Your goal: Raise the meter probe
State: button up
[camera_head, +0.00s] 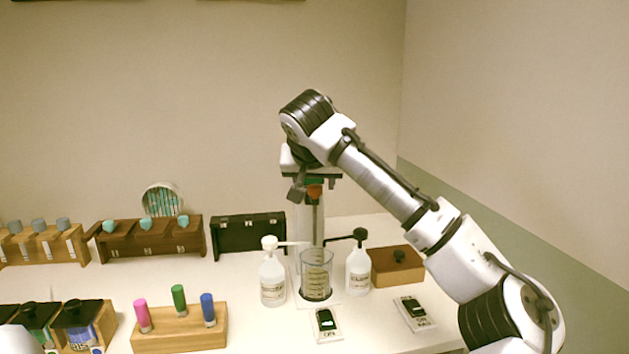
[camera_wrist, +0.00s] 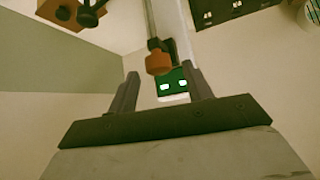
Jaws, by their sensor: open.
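The meter probe is a thin dark rod (camera_head: 316,222) with an orange-red cap (camera_head: 314,191) at its top. It hangs upright by a pale stand column (camera_head: 303,228), above or into a clear graduated beaker (camera_head: 316,262); its lower end is hard to make out. My gripper (camera_head: 313,186) is at the cap's height and points downward. In the wrist view the orange cap (camera_wrist: 158,63) shows between my two open fingers (camera_wrist: 161,78), with visible gaps on both sides. A green part with two bright windows (camera_wrist: 178,84) shows behind the cap.
White pump bottles (camera_head: 272,280) (camera_head: 358,270) flank the beaker closely. Two small switch plates (camera_head: 326,323) (camera_head: 414,312) lie in front. A wooden box (camera_head: 397,278) stands right; a black case (camera_head: 247,246) and a block with coloured pens (camera_head: 180,338) stand left.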

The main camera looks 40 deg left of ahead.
jog(key=b+v, duration=0.2)
jog(key=v, duration=1.1)
jog(key=shift+s+d+r, duration=0.2)
jog(key=shift+d+r, duration=0.05)
jog(key=shift+r, duration=0.05)
